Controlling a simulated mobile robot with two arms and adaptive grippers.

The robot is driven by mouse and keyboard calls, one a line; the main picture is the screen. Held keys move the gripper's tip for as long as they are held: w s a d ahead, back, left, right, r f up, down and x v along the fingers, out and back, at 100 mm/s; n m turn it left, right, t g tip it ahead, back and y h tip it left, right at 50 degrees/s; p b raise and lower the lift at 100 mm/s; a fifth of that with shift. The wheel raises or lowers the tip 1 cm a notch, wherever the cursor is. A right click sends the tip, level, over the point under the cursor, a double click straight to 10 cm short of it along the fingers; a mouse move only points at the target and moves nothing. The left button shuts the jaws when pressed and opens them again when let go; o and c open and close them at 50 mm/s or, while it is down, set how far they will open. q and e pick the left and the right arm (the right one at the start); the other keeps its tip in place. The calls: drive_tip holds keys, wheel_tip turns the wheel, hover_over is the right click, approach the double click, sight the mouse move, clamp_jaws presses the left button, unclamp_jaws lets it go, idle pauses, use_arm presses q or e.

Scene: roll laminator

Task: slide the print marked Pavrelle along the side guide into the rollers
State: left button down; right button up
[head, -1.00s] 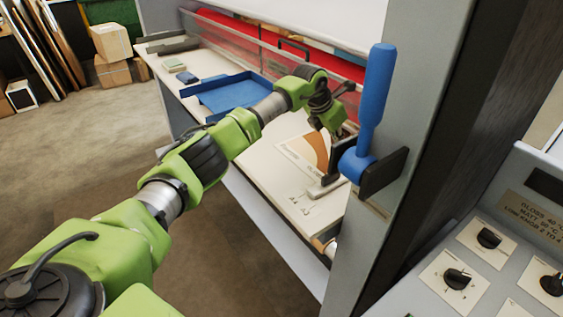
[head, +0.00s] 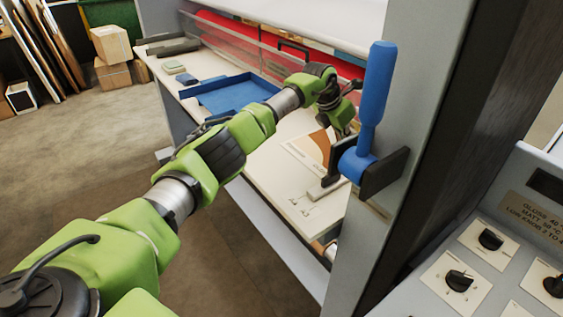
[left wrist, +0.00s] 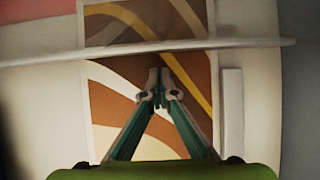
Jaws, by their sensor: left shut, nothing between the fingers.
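The print (head: 307,154), pale with a brown design, lies flat on the feed table (head: 262,158). Its small lettering is too blurred to read. In the left wrist view the print (left wrist: 112,112) shows brown, white and yellow bands. My left gripper (left wrist: 158,88) is shut and empty, its fingertips over the print; I cannot tell whether they touch it. In the head view its fingertips are hidden. The side guide (left wrist: 232,122) is a pale straight bar just right of the print. A pale crossbar (left wrist: 60,55) spans the print's far part. The rollers at the print's far end are hidden.
A blue tray (head: 238,92) and small blocks (head: 186,78) lie farther left on the table. A clear guard (head: 240,52) runs along the back. A blue-handled lever (head: 376,90) on the grey side frame (head: 425,70) stands close right of my left arm. A control panel is at lower right.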

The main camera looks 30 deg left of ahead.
use_arm(q)
drive_tip(key=shift+r+p, duration=0.35)
drive_tip(key=shift+r, duration=0.55)
drive_tip(key=shift+a+r+p, duration=0.1)
drive_tip(key=shift+r+p, duration=1.55)
drive_tip(key=shift+r, duration=0.85)
